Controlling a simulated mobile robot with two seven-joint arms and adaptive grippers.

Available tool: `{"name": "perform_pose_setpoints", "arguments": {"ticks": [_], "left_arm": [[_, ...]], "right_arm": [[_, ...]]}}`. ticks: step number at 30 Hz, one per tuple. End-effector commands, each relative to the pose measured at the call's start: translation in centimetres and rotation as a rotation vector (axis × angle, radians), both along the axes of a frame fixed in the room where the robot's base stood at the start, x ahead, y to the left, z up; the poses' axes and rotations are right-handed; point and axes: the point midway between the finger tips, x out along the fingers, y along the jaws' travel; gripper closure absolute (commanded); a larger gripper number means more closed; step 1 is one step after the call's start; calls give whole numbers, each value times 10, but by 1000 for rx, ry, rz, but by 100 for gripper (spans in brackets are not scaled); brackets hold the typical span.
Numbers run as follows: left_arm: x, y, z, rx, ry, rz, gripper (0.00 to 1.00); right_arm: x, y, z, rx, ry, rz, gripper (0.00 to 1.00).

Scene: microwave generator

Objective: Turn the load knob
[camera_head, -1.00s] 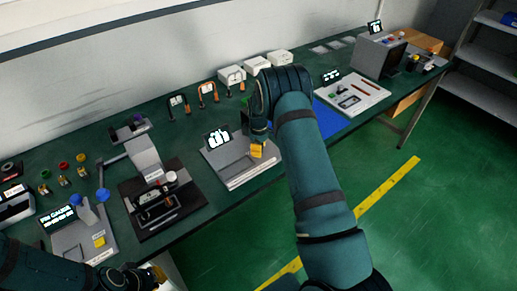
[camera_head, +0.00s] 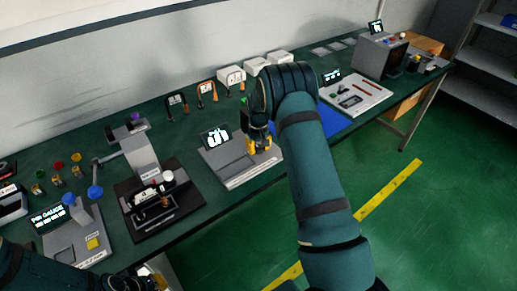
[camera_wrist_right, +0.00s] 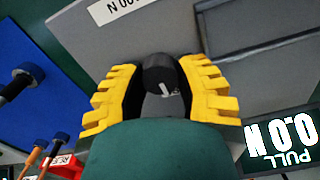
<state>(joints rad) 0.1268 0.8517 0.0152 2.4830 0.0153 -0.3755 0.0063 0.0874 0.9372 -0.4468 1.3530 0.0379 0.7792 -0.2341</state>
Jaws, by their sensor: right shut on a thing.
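The load knob (camera_wrist_right: 162,74) is a dark round knob with a pale pointer mark, on a grey pull-test station (camera_head: 232,174). In the right wrist view it sits between the yellow ribbed fingers of my right gripper (camera_wrist_right: 160,85), which is shut on it from both sides. In the head view my right gripper (camera_head: 259,146) is at the station's right end, and the knob is hidden there. The station's lit display (camera_head: 215,137) shows in the head view. My left gripper (camera_head: 148,280) is only partly visible at the bottom left, and its fingers are unclear.
A black fixture (camera_head: 190,207) and a gauge station (camera_head: 75,245) stand to the left. A blue mat (camera_head: 325,122) and a white tray (camera_head: 358,97) lie to the right. Small white boxes (camera_head: 232,76) stand along the wall.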

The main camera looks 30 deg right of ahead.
Motion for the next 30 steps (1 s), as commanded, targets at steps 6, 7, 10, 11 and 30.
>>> {"name": "perform_pose_setpoints", "arguments": {"ticks": [6,7,10,11,30], "left_arm": [[-1,0,-4,-1,2,-2,100],[-1,0,-4,-1,2,-2,100],[-2,0,-5,-1,3,-2,100],[-2,0,-5,-1,4,-3,100],[-2,0,-4,-1,3,-2,100]], "right_arm": [[0,0,0,0,-1,-205,100],[0,0,0,-1,-1,-233,100],[0,0,0,0,0,-327,100],[0,0,0,0,0,-356,100],[0,0,1,0,0,-920,100]]}}
